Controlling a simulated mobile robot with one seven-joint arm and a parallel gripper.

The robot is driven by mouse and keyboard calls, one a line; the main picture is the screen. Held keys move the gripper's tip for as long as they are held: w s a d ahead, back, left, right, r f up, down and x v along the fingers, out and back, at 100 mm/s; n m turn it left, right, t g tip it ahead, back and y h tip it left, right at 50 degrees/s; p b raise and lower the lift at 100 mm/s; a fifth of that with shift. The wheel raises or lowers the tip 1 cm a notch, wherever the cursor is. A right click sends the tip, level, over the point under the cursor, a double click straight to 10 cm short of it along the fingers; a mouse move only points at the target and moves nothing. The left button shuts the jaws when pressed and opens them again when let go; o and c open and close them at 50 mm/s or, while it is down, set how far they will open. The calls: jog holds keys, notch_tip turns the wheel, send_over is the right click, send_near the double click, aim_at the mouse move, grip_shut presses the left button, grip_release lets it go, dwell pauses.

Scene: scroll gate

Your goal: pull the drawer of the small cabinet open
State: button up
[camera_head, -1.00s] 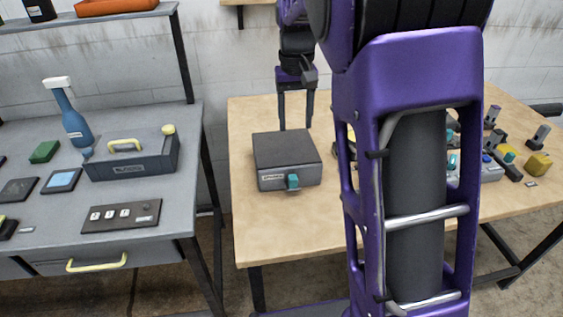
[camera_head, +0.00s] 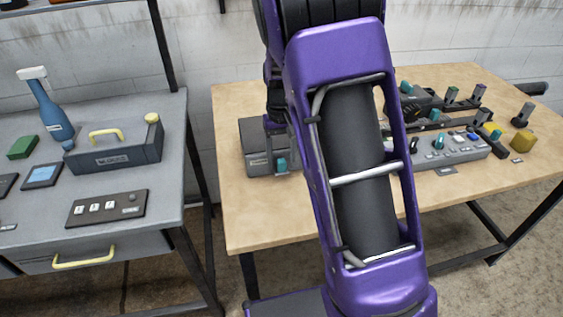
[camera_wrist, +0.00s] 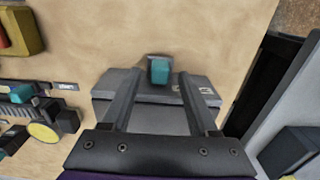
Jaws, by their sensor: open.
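The small cabinet (camera_head: 256,140) is a dark grey box on the wooden table, partly hidden by my arm in the head view. A teal handle (camera_head: 282,164) is on its front; in the wrist view the handle (camera_wrist: 160,70) stands out from the cabinet's light grey front (camera_wrist: 205,92). The drawer looks shut. My gripper (camera_wrist: 159,76) is open above the cabinet, its fingers on either side of the handle in the wrist view. I cannot tell whether they touch the handle or reach down around it. In the head view my arm hides much of the gripper.
The wooden table (camera_head: 240,225) is bare in front of the cabinet. A grey bench (camera_head: 165,200) at left holds a toolbox (camera_head: 115,157) and has a yellow-handled drawer (camera_head: 84,257).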

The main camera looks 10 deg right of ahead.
jog(key=shift+f, duration=1.05)
grip_shut()
jog(key=shift+r, duration=0.1)
dwell(0.6)
